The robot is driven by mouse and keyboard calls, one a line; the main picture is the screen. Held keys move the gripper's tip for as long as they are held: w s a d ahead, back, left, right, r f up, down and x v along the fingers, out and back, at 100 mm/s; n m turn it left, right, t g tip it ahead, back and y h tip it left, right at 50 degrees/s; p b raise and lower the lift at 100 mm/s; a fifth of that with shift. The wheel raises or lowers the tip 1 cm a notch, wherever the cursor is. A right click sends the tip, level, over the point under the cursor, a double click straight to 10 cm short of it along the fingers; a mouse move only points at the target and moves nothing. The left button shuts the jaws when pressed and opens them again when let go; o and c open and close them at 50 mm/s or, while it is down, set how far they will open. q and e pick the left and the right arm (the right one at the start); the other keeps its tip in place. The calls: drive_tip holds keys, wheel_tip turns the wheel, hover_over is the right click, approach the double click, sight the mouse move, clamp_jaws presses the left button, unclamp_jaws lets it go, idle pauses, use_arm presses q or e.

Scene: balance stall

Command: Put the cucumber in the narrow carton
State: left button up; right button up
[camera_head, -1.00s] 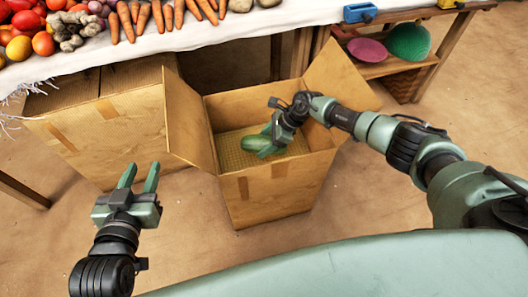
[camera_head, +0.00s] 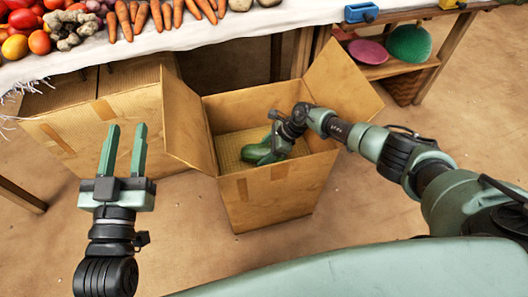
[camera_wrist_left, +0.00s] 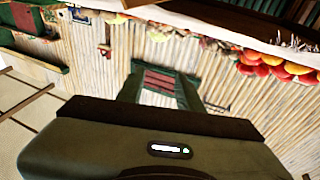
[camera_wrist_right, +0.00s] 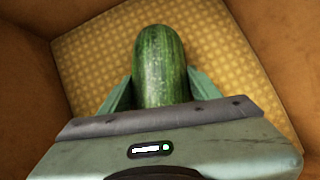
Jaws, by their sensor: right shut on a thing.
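The narrow carton (camera_head: 262,190) stands open with its flaps spread, below the table edge. My right gripper (camera_head: 268,148) is inside the carton, reaching in from the right. It is shut on the cucumber (camera_wrist_right: 160,60), which is dark green with pale speckles and points away from the fingers. In the right wrist view the cucumber lies between both fingers over the carton's yellow patterned bottom. I cannot tell whether it touches the bottom. My left gripper (camera_head: 124,150) is open and empty, left of the carton, fingers pointing up the picture.
A wide closed carton (camera_head: 95,125) stands left of the narrow one. The stall table (camera_head: 200,45) above holds carrots (camera_head: 160,14), tomatoes and other vegetables. The floor in front is clear.

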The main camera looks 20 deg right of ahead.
drive_tip(key=o, duration=1.8)
